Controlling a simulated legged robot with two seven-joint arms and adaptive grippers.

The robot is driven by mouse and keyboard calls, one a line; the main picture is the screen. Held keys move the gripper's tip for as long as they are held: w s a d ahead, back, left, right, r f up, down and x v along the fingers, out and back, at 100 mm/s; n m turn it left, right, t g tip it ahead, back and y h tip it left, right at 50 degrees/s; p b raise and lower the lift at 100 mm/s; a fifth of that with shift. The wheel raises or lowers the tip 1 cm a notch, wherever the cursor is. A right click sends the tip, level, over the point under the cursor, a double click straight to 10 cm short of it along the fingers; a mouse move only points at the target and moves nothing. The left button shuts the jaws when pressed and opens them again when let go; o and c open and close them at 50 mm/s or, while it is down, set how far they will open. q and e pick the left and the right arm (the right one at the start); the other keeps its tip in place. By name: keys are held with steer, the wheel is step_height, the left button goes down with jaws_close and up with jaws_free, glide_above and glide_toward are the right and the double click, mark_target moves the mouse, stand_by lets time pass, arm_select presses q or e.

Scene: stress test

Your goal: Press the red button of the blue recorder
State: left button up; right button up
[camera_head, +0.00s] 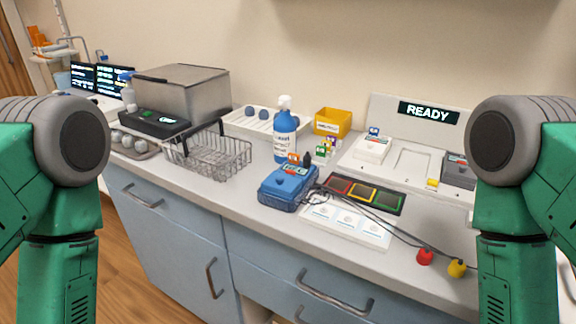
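The blue recorder (284,190) lies on the counter near the middle of the picture. Its top carries a small orange-red and greenish panel (296,169), and small coloured tags stand at its back edge. A separate red button is too small to make out for sure. Dark cables run from the recorder to the right, to a red end piece (425,257) and a yellow end piece (457,268) near the front edge. My green arms stand at the left and right sides of the picture. Neither gripper shows.
A colour-patch strip (362,193) and a white card (347,226) lie right of the recorder. A blue spray bottle (285,135) stands behind it, a wire basket (210,155) to the left. A white station reading READY (430,150) is at the right. Counter (395,277) front is mostly clear.

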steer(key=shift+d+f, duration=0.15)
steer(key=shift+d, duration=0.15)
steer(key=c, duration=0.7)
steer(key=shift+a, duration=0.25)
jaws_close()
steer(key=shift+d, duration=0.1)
